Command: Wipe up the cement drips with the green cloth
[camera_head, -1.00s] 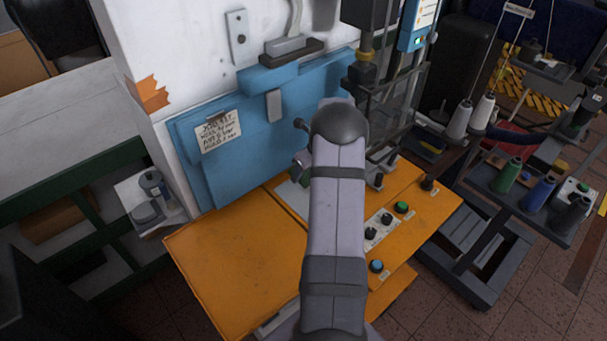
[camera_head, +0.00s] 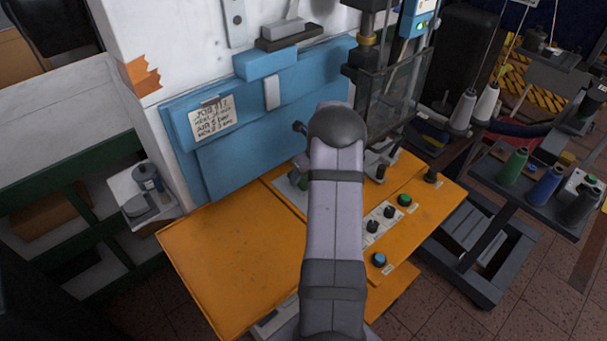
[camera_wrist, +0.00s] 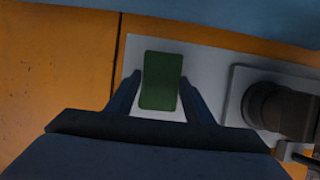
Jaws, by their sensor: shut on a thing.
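My gripper (camera_wrist: 160,88) is shut on the green cloth (camera_wrist: 160,76), which looks like a small folded block between the two fingers in the wrist view. The cloth is over a pale plate (camera_wrist: 205,75) set on the orange table; I cannot tell whether it touches the plate. I cannot make out cement drips for certain; only tiny dark specks show on the orange surface (camera_wrist: 50,85).
The orange table (camera_head: 225,270) is bare at left. A blue panel (camera_head: 265,150) with a note stands behind it. Knobs and buttons (camera_head: 379,260) and a press machine (camera_head: 385,105) are at right. A dark round fixture (camera_wrist: 280,108) stands right of the gripper.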

